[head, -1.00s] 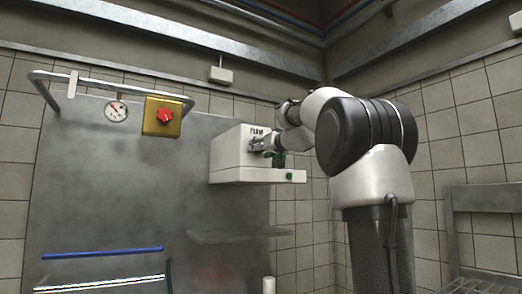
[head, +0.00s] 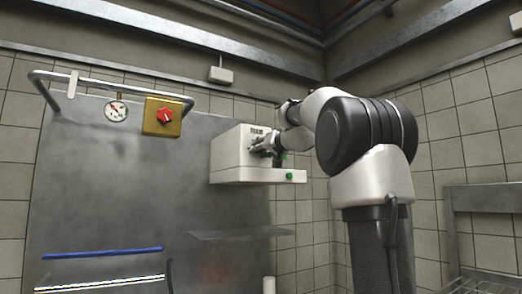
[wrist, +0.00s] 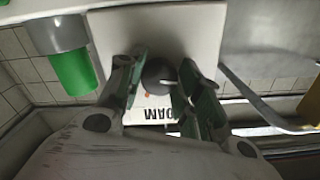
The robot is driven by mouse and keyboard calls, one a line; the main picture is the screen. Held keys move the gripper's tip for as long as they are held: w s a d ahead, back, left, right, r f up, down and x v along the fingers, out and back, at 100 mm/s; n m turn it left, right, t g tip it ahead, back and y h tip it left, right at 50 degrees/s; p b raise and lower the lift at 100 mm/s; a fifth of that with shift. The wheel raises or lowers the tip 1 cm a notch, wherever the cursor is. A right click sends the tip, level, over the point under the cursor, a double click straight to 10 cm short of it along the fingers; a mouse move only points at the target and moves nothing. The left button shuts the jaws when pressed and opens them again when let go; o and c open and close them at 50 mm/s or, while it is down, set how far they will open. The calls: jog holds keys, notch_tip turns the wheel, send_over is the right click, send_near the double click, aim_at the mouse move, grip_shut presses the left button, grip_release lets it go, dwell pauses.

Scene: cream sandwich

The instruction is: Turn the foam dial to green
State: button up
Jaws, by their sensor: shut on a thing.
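The foam dial (wrist: 158,76) is a dark grey round knob on the front of a white box (head: 232,158). A small orange mark shows beside it on the panel, above upside-down lettering (wrist: 160,115) in the wrist view. My gripper (wrist: 162,82) is at the dial, with its green-padded fingers on either side, shut on it. In the head view my gripper (head: 258,148) reaches the box's front, and the dial is hidden behind it. I cannot tell which colour the dial points to.
A green and grey cylinder (wrist: 74,72) is close to my gripper. A red knob on a yellow plate (head: 163,116) and a gauge (head: 117,111) are at the left. A metal shelf (head: 235,234) lies below.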

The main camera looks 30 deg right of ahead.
jog(key=shift+m, duration=5)
jog(key=o, duration=1)
jog(key=s, duration=1.2)
jog(key=shift+d, duration=0.2)
